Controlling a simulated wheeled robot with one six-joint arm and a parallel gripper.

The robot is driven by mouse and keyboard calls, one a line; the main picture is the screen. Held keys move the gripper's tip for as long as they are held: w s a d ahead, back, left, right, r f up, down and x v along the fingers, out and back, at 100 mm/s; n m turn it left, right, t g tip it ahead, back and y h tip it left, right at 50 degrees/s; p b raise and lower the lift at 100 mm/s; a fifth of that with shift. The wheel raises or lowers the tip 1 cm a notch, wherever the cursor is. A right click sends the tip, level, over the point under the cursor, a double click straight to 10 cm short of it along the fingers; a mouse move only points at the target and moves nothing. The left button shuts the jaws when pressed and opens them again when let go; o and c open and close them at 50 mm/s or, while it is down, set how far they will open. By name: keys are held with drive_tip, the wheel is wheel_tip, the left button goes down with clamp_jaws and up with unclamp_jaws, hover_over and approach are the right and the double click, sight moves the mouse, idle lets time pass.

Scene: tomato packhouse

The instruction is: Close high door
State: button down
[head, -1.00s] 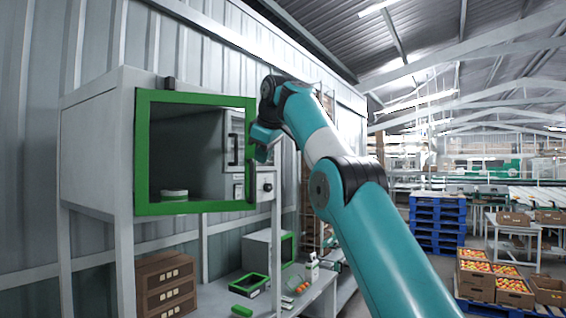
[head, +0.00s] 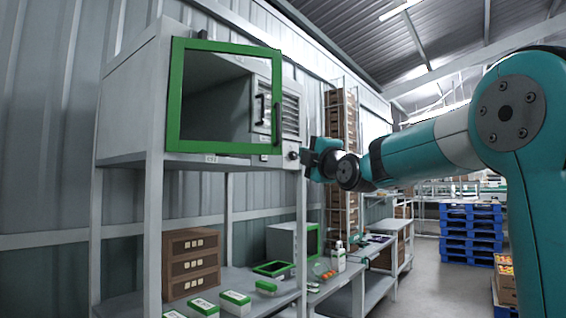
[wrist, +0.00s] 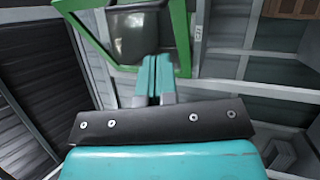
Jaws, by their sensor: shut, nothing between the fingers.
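The high cabinet (head: 128,105) is a grey box on a tall frame. Its green-framed see-through door (head: 176,100) stands at the front left and part of the control panel shows through it. The door looks partly open, with its right edge out from the cabinet front; the exact gap is unclear. A dark handle (head: 277,138) is on the right bar. In the wrist view the closed fingers (wrist: 154,76) point towards the green frame (wrist: 183,40); contact cannot be told.
A brown drawer box (head: 191,265) and several green-and-white boxes (head: 236,302) are on the lower bench. A smaller green-doored cabinet (head: 285,243) stands behind them. Blue pallets (head: 470,233) are stacked at the right. The floor (head: 425,280) between is clear.

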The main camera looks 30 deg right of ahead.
sight(279, 141)
drive_tip(key=p+x, duration=0.4)
drive_tip(key=x, duration=0.2)
drive_tip(key=p+x, duration=0.5)
drive_tip(key=x, duration=0.1)
drive_tip(key=shift+d+r, duration=0.1)
drive_tip(key=shift+r, duration=0.15)
drive_tip(key=shift+w+r+p, duration=0.1)
drive_tip(key=shift+w+p, duration=0.45)
drive_tip(key=shift+w, duration=0.25)
